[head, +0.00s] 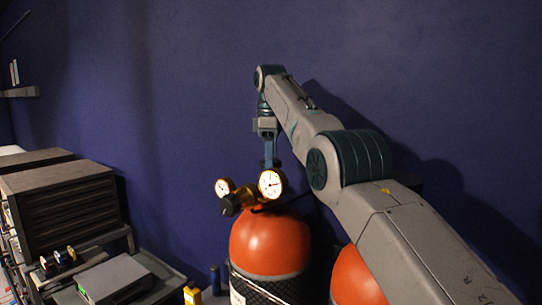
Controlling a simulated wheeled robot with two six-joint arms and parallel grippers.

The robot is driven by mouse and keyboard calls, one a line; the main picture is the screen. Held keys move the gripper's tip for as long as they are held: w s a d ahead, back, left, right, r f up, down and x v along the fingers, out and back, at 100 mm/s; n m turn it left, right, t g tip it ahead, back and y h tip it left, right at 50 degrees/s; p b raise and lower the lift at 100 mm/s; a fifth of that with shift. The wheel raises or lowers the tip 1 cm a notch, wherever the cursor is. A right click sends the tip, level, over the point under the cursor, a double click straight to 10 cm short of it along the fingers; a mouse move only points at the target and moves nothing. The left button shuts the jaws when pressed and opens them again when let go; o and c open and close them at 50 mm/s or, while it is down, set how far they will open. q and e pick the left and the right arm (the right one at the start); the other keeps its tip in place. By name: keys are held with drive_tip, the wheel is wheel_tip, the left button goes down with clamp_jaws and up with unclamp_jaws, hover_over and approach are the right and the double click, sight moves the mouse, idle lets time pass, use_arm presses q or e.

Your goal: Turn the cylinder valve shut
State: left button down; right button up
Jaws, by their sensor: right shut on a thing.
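An orange-red gas cylinder (270,246) stands upright near the middle of the head view, its lower part in a dark mesh sleeve. A brass regulator with two white-faced gauges (272,184) sits at its top, with a dark knob (230,205) on the left. My right arm comes in from the lower right and reaches over the cylinder. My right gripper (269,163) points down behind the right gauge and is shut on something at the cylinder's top. That is likely the valve, but the gauge hides the contact. My left gripper is not in view.
A second orange-red cylinder (355,280) stands at the right, partly behind my arm. A dark slatted cabinet (70,208) and a grey box (113,279) stand at the left. A small yellow object (192,294) is near the bottom. A blue wall (190,90) closes off the back.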

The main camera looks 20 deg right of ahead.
drive_tip(key=m, duration=0.5)
drive_tip(key=shift+m, duration=0.3)
drive_tip(key=m, duration=1)
drive_tip(key=shift+m, duration=0.4)
drive_tip(key=m, duration=0.5)
drive_tip(key=shift+m, duration=0.3)
drive_tip(key=o, duration=1)
drive_tip(key=shift+c, duration=0.2)
drive_tip(key=shift+r, duration=0.1)
